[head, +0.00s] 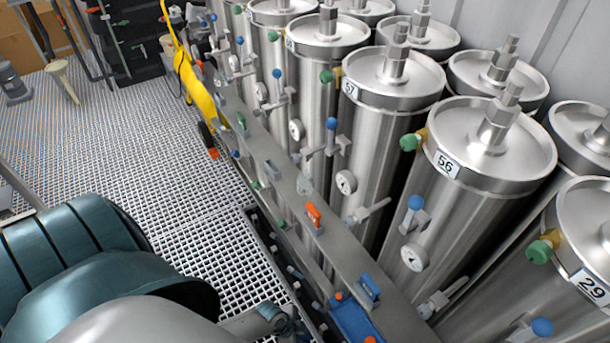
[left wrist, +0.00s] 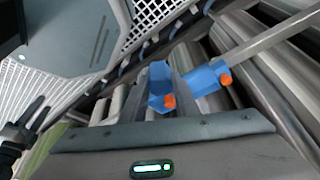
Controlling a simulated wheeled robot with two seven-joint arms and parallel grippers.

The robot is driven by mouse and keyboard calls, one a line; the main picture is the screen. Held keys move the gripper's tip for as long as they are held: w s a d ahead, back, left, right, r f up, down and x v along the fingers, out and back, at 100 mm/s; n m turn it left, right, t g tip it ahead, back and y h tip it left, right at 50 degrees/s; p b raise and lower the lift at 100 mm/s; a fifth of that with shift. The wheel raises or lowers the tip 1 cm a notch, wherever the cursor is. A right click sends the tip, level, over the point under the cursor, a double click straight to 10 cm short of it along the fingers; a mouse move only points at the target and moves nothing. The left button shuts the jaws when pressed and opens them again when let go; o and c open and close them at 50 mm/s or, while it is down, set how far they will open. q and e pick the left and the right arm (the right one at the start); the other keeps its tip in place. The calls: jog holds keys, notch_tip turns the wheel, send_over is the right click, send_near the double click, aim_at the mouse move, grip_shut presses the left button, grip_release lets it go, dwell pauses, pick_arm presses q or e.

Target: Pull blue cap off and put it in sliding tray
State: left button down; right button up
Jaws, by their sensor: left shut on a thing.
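Blue caps stick out from the steel vessels, one below label 56 (head: 415,202), one below label 57 (head: 332,123) and one at the lower right (head: 542,327). A blue part with orange ends (head: 352,322) sits by the grey rail at the bottom of the head view. Two blue parts with orange ends (left wrist: 160,88) show ahead of my left gripper (left wrist: 182,95) in the left wrist view. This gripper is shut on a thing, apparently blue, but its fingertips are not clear. I cannot make out the sliding tray for certain. My right gripper is out of view.
The grey rail (head: 265,155) runs along the front of the vessels, with an orange handle (head: 313,215) on it. A yellow tool (head: 192,85) stands at the far end. The grated floor (head: 180,150) left of the rail is mostly clear.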

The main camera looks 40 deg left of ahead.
aim_at(355, 320)
pick_arm(q)
jog(key=shift+w, duration=0.1)
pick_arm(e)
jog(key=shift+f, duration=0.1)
